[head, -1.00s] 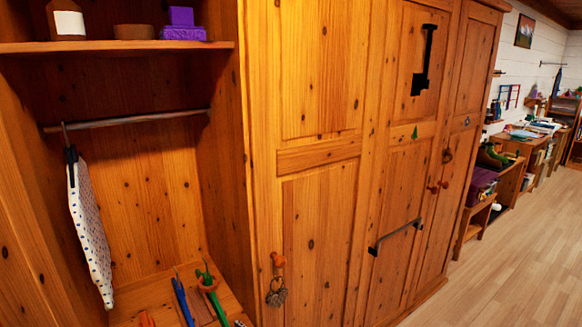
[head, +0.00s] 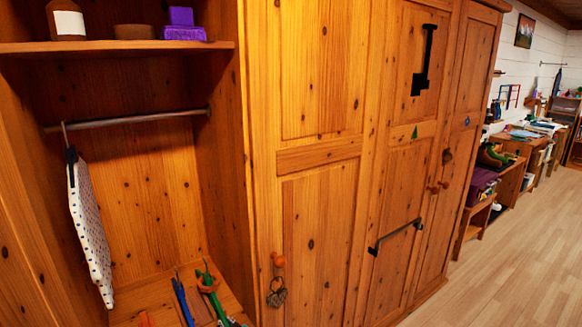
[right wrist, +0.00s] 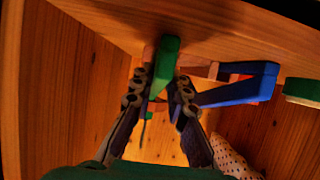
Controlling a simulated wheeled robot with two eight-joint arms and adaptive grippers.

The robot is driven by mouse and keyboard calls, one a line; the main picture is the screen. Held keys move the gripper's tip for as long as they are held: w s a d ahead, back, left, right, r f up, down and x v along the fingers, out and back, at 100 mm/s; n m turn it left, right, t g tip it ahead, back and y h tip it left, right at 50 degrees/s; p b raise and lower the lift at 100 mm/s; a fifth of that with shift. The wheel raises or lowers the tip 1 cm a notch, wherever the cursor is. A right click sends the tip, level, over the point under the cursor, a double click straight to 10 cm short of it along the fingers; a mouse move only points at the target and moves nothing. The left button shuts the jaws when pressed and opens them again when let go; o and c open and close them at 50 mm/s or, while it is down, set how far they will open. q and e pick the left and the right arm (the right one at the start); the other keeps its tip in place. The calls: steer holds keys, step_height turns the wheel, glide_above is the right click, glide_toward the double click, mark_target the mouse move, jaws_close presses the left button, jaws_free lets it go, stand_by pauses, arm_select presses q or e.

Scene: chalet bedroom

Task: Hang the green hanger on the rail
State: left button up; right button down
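The green hanger (right wrist: 166,58) shows as a thick green bar between the fingertips of my right gripper (right wrist: 164,88) in the right wrist view. The two dark fingers come together on both sides of it and look shut on it. In the head view the green hanger (head: 213,292) is at the bottom of the open wardrobe bay, beside the blue hanger (head: 183,302). The metal rail (head: 135,118) runs across the bay under the shelf. My right gripper is hard to make out in the head view. My left gripper is not in view.
A white dotted garment (head: 90,235) on a hanger hangs at the rail's left end; the rail's middle and right are free. The shelf (head: 110,46) above holds purple boxes (head: 182,26) and a jar. Closed doors (head: 318,240) stand to the right.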

steer(key=shift+r, duration=0.15)
stand_by(0.4)
steer(key=shift+r+p, duration=0.9)
steer(key=shift+r, duration=1.25)
steer(key=s+d+b, duration=0.1)
steer(key=s+d, duration=0.5)
steer(key=s, duration=0.4)
steer(key=shift+d+b, duration=0.4)
